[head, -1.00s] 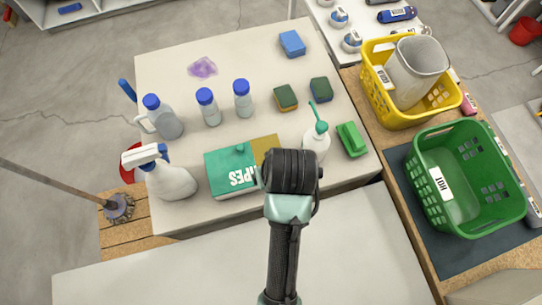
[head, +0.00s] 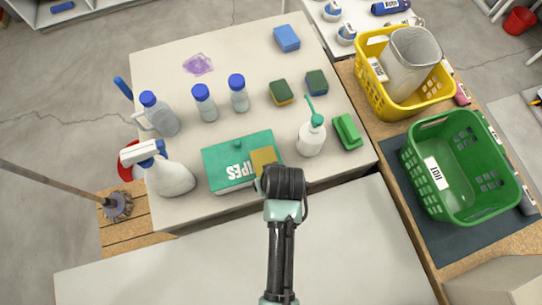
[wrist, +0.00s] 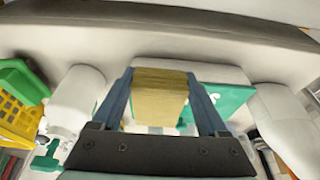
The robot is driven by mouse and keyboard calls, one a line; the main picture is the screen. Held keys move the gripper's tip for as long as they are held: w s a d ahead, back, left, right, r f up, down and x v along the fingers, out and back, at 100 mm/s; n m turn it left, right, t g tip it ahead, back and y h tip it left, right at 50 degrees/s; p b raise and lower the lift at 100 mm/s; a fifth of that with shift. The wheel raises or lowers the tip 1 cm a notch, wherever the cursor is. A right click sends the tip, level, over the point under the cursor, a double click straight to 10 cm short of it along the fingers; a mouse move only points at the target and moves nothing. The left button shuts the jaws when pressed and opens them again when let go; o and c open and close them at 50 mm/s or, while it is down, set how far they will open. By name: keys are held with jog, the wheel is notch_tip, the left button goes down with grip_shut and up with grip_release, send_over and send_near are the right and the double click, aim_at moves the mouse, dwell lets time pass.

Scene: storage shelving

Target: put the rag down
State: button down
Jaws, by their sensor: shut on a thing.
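The rag is a flat ochre-yellow piece; in the head view the rag (head: 263,161) shows just beyond my wrist, over the front right part of the green wipes box (head: 228,160). In the wrist view the rag (wrist: 157,102) stands between the two fingers of my gripper (wrist: 161,76), which is shut on it. The fingertips are hidden behind my wrist in the head view. I cannot tell whether the rag touches the box.
A white spray bottle (head: 168,174) stands left of the box and a white pump bottle (head: 311,138) right of it. Sponges and blue-capped bottles stand farther back. Yellow (head: 365,85) and green (head: 418,181) baskets are at right. The white front surface (head: 170,270) is clear.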

jog(key=shift+f, duration=0.35)
grip_release()
jog(key=shift+r, duration=0.1)
